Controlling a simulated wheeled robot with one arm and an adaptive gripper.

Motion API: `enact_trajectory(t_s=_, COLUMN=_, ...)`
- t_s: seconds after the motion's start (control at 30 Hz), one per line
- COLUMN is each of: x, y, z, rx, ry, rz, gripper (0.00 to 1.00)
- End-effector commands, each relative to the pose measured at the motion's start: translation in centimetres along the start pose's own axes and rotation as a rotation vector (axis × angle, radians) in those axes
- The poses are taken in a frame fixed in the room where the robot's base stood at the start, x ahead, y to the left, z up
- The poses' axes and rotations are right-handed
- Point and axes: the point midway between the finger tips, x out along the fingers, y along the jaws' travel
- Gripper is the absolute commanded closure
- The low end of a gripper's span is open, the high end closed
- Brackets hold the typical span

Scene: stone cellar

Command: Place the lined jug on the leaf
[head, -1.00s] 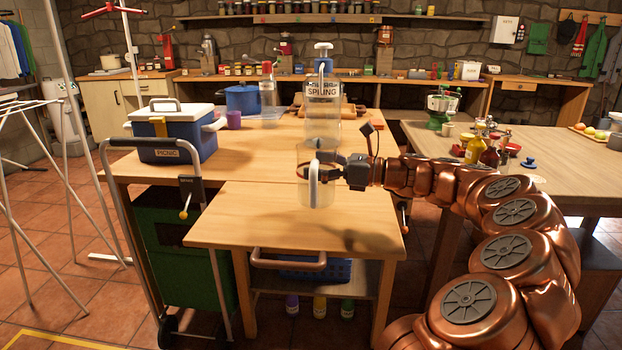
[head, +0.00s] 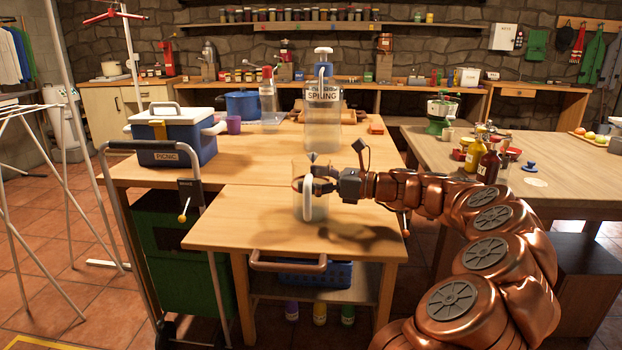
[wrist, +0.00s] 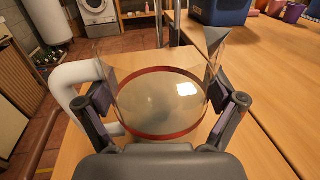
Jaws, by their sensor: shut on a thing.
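The lined jug (head: 320,211) is clear, with a red-brown band around it and a white handle. My gripper (head: 318,178) is shut on its body from the right, and the jug is upright over the front wooden leaf (head: 225,232). I cannot tell whether its base touches the leaf. In the wrist view, the jug (wrist: 160,112) sits between the two fingers of my gripper (wrist: 165,101), with the handle on the left.
A tall clear bottle (head: 322,125) stands behind the jug on the main tabletop. A blue-and-white cooler (head: 178,140) stands at the back left. A green cart (head: 165,245) stands left of the leaf. The leaf around the jug is bare.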

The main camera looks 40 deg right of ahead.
Motion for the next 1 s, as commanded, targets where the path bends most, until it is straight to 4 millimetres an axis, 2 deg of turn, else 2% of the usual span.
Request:
enact_trajectory(t_s=0.03, x=0.0, y=0.0, z=0.0, rx=0.0, ry=-0.002, rz=0.0, gripper=0.69)
enact_trajectory(t_s=0.07, x=0.0, y=0.0, z=-0.1, rx=-0.001, ry=0.0, rz=0.0, gripper=0.04)
enact_trajectory(t_s=0.1, x=0.0, y=0.0, z=-0.1, rx=-0.001, ry=0.0, rz=0.0, gripper=0.0)
enact_trajectory(t_s=0.47, x=0.0, y=0.0, z=0.0, rx=0.0, ry=0.0, rz=0.0, gripper=0.0)
enact_trajectory(t_s=0.57, x=-0.6, y=-0.1, z=0.3, rx=0.001, ry=0.0, rz=-0.002, gripper=0.0)
enact_trajectory(t_s=0.67, x=-2.0, y=-0.1, z=0.4, rx=0.001, ry=0.0, rz=-0.005, gripper=0.0)
enact_trajectory(t_s=1.0, x=-8.5, y=-0.1, z=0.4, rx=-0.001, ry=-0.001, rz=-0.005, gripper=0.0)
